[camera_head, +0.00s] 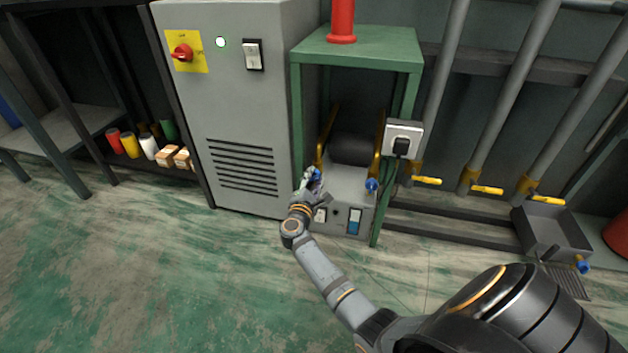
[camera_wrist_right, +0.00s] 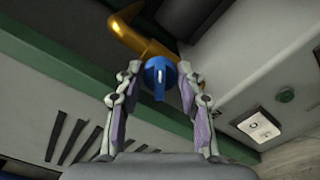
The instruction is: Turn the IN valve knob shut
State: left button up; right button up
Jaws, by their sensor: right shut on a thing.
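A blue valve knob (camera_head: 315,173) sits on a brass pipe at the left side of the grey recharge unit (camera_head: 345,188). My right gripper (camera_head: 309,182) is at this knob. In the right wrist view the knob (camera_wrist_right: 158,76) shows between the two fingertips of my right gripper (camera_wrist_right: 160,84), with the brass pipe (camera_wrist_right: 130,35) behind it. The fingers are shut on the knob. A second blue knob (camera_head: 372,185) sits on the right brass pipe, apart from the gripper. No IN label can be read. My left gripper is not in view.
The unit stands under a green frame (camera_head: 358,45), beside a grey cabinet (camera_head: 235,110) with a red switch (camera_head: 182,53). A socket box (camera_head: 403,138) with a plug hangs on the frame's right leg. Pipes with yellow handles (camera_head: 487,189) stand right. The floor in front is clear.

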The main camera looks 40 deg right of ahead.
jog(key=shift+n, duration=0.7)
jog(key=o, duration=0.9)
jog(key=v, duration=0.7)
jog(key=shift+s+a, duration=0.15)
jog(key=shift+a, duration=0.05)
jog(key=shift+o, duration=0.2)
